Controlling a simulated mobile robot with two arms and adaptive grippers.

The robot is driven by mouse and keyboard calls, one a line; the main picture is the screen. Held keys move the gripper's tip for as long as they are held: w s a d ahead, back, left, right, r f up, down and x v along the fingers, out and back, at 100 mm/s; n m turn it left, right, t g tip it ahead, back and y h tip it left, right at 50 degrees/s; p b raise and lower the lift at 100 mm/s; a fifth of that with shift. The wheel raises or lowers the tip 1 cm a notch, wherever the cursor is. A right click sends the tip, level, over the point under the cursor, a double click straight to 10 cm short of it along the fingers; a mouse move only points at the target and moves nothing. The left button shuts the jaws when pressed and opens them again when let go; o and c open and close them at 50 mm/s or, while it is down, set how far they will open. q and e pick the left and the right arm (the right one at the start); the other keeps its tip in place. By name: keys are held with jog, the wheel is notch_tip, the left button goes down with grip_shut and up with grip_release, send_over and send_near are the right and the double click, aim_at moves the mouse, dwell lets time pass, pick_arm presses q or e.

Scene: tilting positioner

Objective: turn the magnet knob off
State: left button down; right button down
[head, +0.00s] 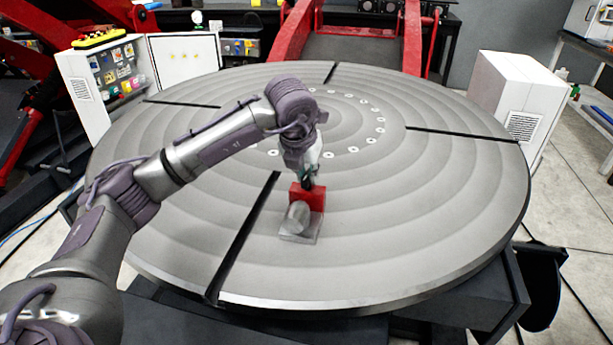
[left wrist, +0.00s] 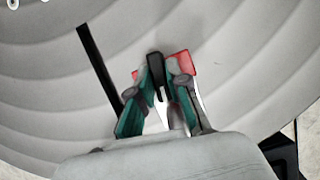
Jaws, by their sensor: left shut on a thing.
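The magnet (head: 316,198) is a red block standing on the round grey table, in front of its centre. In the left wrist view its red body (left wrist: 181,62) shows partly, behind my fingers. My left gripper (head: 307,181) comes down over it from above and behind. In the left wrist view, my left gripper (left wrist: 165,74) has its fingertips closed around a small black part, which appears to be the magnet knob (left wrist: 155,66). The fingers hide much of the knob, and its turn position cannot be read. My right gripper is not in view.
A grey cylinder (head: 297,214) on a flat plate sits just in front of the red block. The ribbed round table (head: 420,220) has dark radial slots and is otherwise clear around it. White cabinets (head: 515,95) and red machine arms stand beyond its rim.

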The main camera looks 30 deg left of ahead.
pick_arm(q)
jog(key=shift+n, duration=0.5)
jog(key=shift+y, duration=0.3)
jog(key=c, duration=1.1)
grip_release()
jog(key=v, duration=1.2)
jog(key=shift+w, duration=0.1)
